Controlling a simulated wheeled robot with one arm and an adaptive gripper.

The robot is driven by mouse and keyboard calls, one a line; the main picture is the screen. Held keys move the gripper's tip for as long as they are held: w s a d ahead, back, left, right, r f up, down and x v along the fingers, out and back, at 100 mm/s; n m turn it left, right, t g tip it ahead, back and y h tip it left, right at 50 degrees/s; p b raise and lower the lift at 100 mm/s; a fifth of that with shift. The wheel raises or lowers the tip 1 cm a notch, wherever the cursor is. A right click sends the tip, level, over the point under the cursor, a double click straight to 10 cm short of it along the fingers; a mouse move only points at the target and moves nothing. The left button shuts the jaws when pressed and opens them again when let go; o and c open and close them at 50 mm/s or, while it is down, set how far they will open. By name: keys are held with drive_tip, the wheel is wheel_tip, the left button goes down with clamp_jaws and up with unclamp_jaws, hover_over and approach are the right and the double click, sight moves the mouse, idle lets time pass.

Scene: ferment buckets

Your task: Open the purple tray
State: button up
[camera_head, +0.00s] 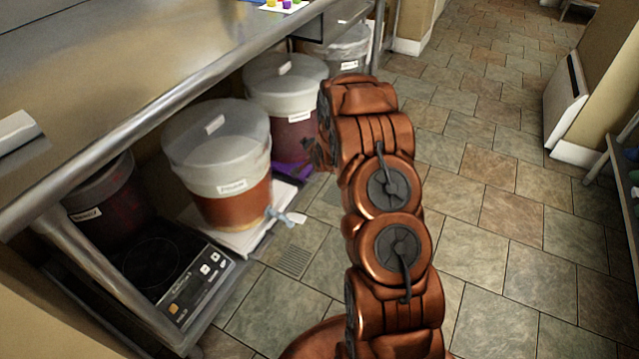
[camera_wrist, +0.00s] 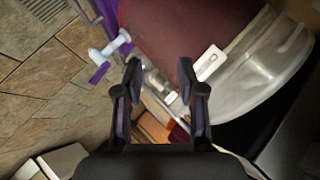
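The purple tray (camera_head: 292,171) shows as a small strip under the dark red bucket (camera_head: 293,134), partly hidden by my arm. In the wrist view, purple edges of the tray (camera_wrist: 107,14) show beside the bucket (camera_wrist: 160,35) and near its white tap (camera_wrist: 108,48). My gripper (camera_wrist: 163,82) is open, its two fingers apart with no object clearly held between them. The bucket's side and a white label lie beyond the fingertips. In the head view my gripper is mostly hidden behind my arm. I cannot tell whether a finger touches the tray.
An amber bucket (camera_head: 221,165) with a tap stands on a white tray (camera_head: 248,238) to the left. An induction plate (camera_head: 165,270) and another dark bucket (camera_head: 108,205) are nearer. A metal counter (camera_head: 150,75) overhangs them. The tiled floor (camera_head: 500,200) right of my arm is clear.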

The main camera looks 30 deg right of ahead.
drive_tip(key=d+f+m+t+b, duration=0.2)
drive_tip(key=d+f+b, duration=0.15)
drive_tip(key=f, duration=0.75)
drive_tip(key=m+t+h+b, duration=0.1)
drive_tip(key=m+t+b, duration=0.2)
drive_tip(key=b, duration=0.3)
approach(319, 174)
drive_tip(key=w, duration=0.3)
drive_tip(key=shift+d+f+b+x, duration=0.15)
drive_tip(key=shift+b+x, duration=0.4)
drive_tip(key=shift+x, duration=0.75)
drive_tip(key=shift+d+f+b+x, duration=0.15)
drive_tip(key=shift+b+x, duration=0.45)
drive_tip(key=shift+x, duration=0.65)
drive_tip(key=shift+d+f+b+x, duration=0.15)
drive_tip(key=shift+b+x, duration=0.4)
drive_tip(key=shift+x, duration=0.75)
drive_tip(key=shift+s, duration=0.15)
drive_tip(key=shift+c, duration=0.3)
clamp_jaws()
drive_tip(key=shift+a, duration=0.1)
